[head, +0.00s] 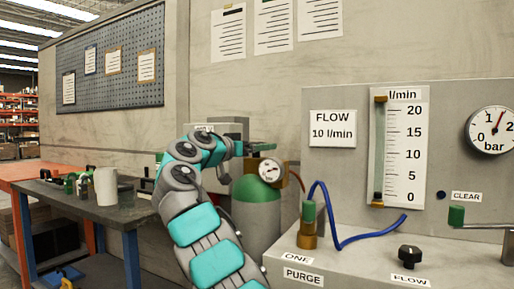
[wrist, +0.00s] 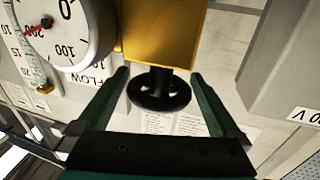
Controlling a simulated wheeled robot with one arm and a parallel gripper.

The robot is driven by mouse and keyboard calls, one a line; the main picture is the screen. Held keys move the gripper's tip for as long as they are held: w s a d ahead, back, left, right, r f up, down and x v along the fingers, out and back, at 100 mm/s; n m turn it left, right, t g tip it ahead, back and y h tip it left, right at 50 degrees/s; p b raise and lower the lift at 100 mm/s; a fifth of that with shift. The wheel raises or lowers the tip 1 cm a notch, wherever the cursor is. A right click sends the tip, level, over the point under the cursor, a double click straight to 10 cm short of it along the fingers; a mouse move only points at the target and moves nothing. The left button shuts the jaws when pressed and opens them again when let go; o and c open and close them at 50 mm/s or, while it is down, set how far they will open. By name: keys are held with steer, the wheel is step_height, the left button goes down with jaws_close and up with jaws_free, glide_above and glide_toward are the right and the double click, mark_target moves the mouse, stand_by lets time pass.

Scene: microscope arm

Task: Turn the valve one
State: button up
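My gripper (wrist: 160,74) is open. Its two dark green fingers stand on either side of a black round knob (wrist: 160,92), with gaps visible on both sides. The knob sits on a short stem under a yellow brass block (wrist: 162,32). In the head view my gripper (head: 262,148) is just above a gauge (head: 271,169) on a green-topped cylinder (head: 256,215); the knob is hidden there. A label reading ONE (head: 304,257) is on the bench panel, below a brass fitting with a green top (head: 309,212).
The pressure gauge (wrist: 62,28) is close to the left finger in the wrist view. A blue hose (head: 333,225) loops across the panel. A black FLOW knob (head: 409,256) and a green-ended lever (head: 456,216) stand right. A dark workbench (head: 110,212) is left.

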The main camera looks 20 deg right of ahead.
steer(key=b+v, duration=0.1)
steer(key=v, duration=0.6)
steer(key=shift+s+a, duration=0.15)
steer(key=shift+a, duration=0.2)
